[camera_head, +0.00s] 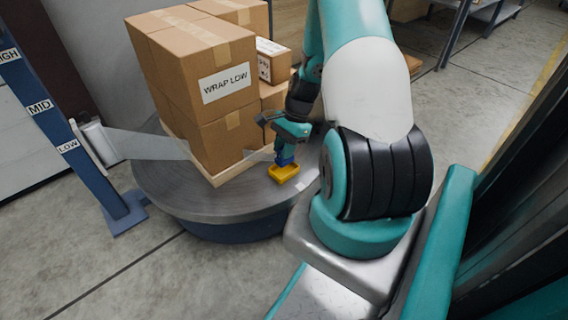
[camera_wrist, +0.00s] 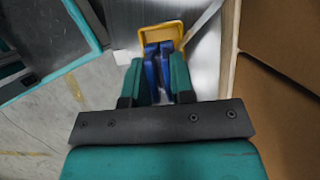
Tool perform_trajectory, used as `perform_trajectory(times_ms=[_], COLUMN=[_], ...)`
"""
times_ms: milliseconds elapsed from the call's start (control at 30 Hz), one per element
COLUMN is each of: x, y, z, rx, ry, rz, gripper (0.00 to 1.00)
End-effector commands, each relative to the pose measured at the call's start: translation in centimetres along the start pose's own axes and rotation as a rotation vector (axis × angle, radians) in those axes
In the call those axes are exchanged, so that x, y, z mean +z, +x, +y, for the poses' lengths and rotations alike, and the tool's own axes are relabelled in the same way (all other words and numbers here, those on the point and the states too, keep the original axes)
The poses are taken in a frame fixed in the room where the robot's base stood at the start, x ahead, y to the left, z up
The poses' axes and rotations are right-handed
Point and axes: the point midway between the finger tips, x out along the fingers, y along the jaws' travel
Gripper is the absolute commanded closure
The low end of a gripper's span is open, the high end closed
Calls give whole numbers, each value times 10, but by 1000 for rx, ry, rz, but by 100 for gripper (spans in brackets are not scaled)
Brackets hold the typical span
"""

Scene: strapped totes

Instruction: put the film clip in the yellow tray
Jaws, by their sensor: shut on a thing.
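My gripper (camera_head: 288,148) is shut on the blue film clip (camera_head: 286,160) and points down over the turntable. In the wrist view the clip (camera_wrist: 158,68) sits between the two teal fingers of my gripper (camera_wrist: 161,82). The small yellow tray (camera_head: 283,174) lies on the turntable's edge directly below the clip. In the wrist view the tray's yellow rim (camera_wrist: 160,30) shows just beyond the clip. The clip's lower end overlaps the tray in both views; I cannot tell whether it touches the tray floor.
Cardboard boxes (camera_head: 212,130), one labelled WRAP LOW, stand on a pallet (camera_head: 226,174) beside the tray. They sit on the round grey turntable (camera_head: 200,205). Clear film (camera_head: 150,145) stretches from the blue post (camera_head: 60,120) toward the boxes. The floor in front is free.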

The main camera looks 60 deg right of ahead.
Motion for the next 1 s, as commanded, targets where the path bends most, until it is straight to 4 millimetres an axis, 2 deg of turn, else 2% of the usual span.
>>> perform_trajectory(times_ms=[267,633,667,767,1000], x=[-16,-16,-17,-16,-16], y=[38,40,41,40,40], z=[0,0,0,0,0], rx=[1,1,1,1,1], ry=[0,0,0,0,0], rz=[-1,-1,-1,0,0], gripper=[100,100,75,52,52])
